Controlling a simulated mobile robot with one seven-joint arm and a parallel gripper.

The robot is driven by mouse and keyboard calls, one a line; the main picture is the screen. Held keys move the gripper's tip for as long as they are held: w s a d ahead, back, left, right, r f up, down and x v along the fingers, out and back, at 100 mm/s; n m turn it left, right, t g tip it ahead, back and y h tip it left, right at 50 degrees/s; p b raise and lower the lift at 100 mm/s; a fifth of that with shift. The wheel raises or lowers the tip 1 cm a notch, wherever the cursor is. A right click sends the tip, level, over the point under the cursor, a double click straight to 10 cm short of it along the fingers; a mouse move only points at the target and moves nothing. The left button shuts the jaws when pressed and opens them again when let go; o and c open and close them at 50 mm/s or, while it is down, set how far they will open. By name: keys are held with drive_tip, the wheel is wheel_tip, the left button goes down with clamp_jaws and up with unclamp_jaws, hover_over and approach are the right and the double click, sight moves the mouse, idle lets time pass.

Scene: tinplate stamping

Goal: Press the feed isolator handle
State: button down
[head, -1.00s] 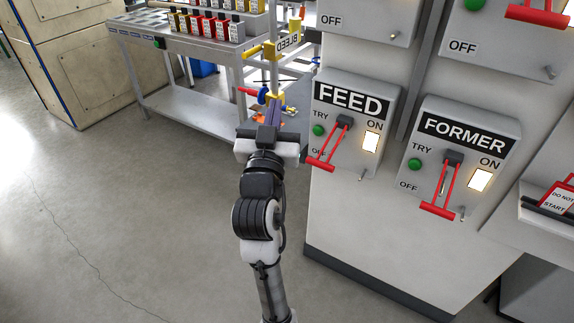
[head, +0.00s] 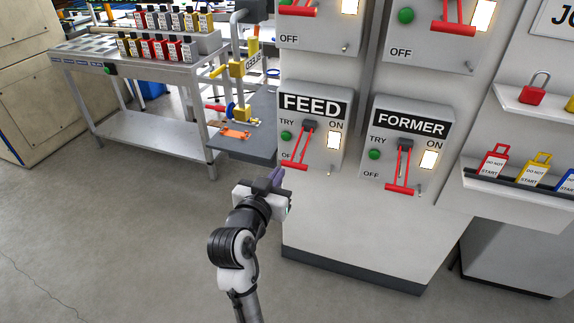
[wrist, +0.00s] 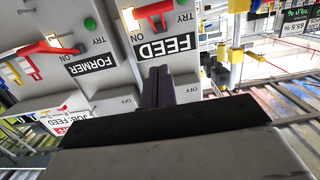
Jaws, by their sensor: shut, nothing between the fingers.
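The feed isolator is a grey box with a black FEED label (head: 313,104) on the cabinet front in the head view. Its red handle (head: 300,148) slants down from a dark pivot, its grip end beside the OFF mark. A lit lamp (head: 334,140) sits under ON, and a green TRY button (head: 286,136) is at the left. My gripper (head: 277,176) is shut and empty, just below and left of the handle's grip in the picture, apparently apart from it. The wrist view is upside down: the shut dark fingers (wrist: 157,86) show below the FEED label (wrist: 166,47), with the red handle (wrist: 153,10) at the top edge.
The FORMER isolator (head: 410,122) with a similar red handle is right of FEED. More isolators are above. A shelf (head: 520,187) with lockout tags is at the right. A bench (head: 150,132) with small bottles and a yellow BLEED valve (head: 238,68) are left. Floor space is open at left.

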drive_tip(key=shift+w, duration=0.1)
drive_tip(key=p, duration=0.4)
hover_over(291, 166)
drive_tip(key=s, duration=0.3)
drive_tip(key=f, duration=0.3)
drive_tip(key=shift+w+f+p, duration=0.15)
drive_tip(key=shift+w+p, duration=0.15)
drive_tip(key=shift+w, duration=0.05)
drive_tip(key=shift+w+f, duration=0.1)
drive_tip(key=shift+f, duration=0.65)
drive_tip(key=shift+f+b, duration=0.2)
drive_tip(key=shift+b, duration=0.15)
